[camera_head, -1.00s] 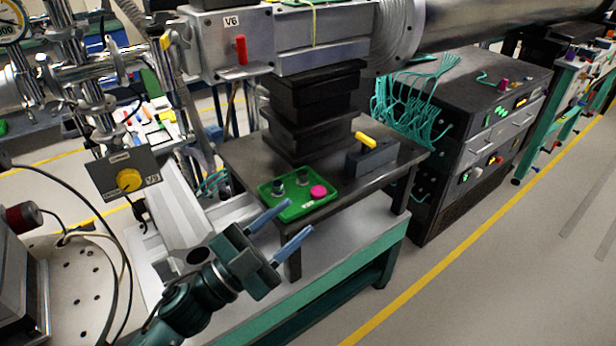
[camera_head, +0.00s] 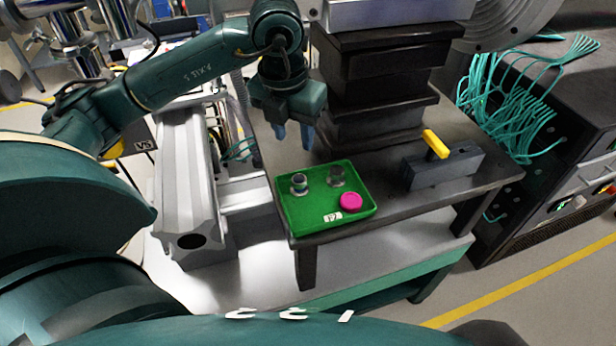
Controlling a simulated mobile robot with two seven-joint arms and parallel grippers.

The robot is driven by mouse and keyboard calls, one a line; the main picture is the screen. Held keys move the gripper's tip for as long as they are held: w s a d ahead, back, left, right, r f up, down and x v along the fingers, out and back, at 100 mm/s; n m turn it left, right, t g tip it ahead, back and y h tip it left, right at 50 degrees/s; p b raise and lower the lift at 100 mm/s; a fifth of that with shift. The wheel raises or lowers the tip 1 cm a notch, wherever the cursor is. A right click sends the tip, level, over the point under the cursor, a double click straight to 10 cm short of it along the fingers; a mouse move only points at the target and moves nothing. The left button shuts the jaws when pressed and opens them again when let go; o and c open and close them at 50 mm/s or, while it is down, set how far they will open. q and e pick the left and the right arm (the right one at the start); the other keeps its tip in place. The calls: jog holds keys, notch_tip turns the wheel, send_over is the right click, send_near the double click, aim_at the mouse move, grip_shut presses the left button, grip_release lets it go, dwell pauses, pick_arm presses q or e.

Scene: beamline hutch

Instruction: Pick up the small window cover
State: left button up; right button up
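A green tray (camera_head: 290,216) lies on the dark table. In it sit a magenta round cap (camera_head: 350,202) at the front right and two small grey cylindrical pieces, one at the left (camera_head: 299,185) and one at the back right (camera_head: 336,177). I cannot tell for sure which of them is the small window cover. My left gripper (camera_head: 294,138) points down behind the tray's back left corner, above the table. Its blue fingers are apart and nothing shows between them. My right gripper is not in view.
A dark stacked pedestal (camera_head: 365,75) stands close to the right of my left gripper. A dark block with a yellow handle (camera_head: 435,144) stands right of the tray on the table (camera_head: 400,213). Teal cables (camera_head: 510,100) hang from the rack at the right.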

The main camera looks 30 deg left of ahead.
pick_arm(q)
send_over(299, 179)
notch_tip(299, 179, down, 6)
jog(key=shift+a+f, duration=0.1)
jog(key=shift+a, duration=0.05)
jog(key=f, duration=0.4)
jog(key=shift+s+d+f+p, duration=0.1)
jog(key=shift+s+d+p, duration=0.1)
jog(key=shift+p, duration=0.1)
jog(key=shift+w+f, duration=0.1)
jog(key=shift+f, duration=0.35)
jog(key=c, duration=0.7)
